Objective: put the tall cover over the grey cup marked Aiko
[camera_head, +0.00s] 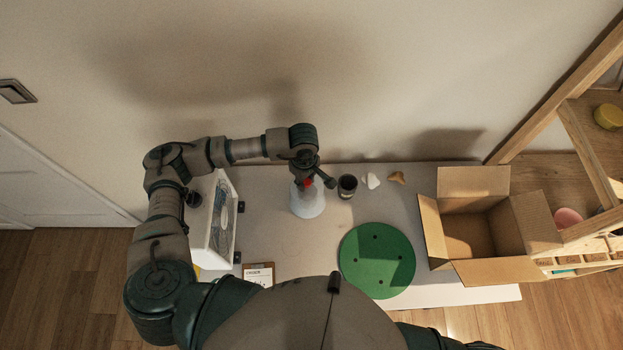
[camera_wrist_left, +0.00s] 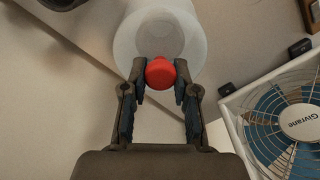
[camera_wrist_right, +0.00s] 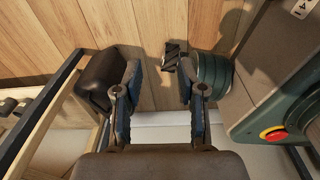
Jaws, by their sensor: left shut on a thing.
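The tall cover (camera_head: 307,204) is a translucent white cone-like shape with a red knob (camera_wrist_left: 160,73). My left gripper (camera_head: 309,183) is shut on that knob, and the cover hangs below the fingers at the table's back half. I cannot tell whether its rim touches the table. A dark grey cup (camera_head: 347,187) stands upright just right of the cover, apart from it. Any name on the cup is too small to read. In the right wrist view my right gripper (camera_wrist_right: 157,75) is open and empty, over the floor. It does not show in the head view.
A white fan (camera_head: 222,218) stands left of the cover. A white and a tan lump (camera_head: 396,177) lie right of the cup. A green disc (camera_head: 377,260) lies in front, with an open cardboard box (camera_head: 470,235) at right. A small card (camera_head: 258,273) is near the front edge.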

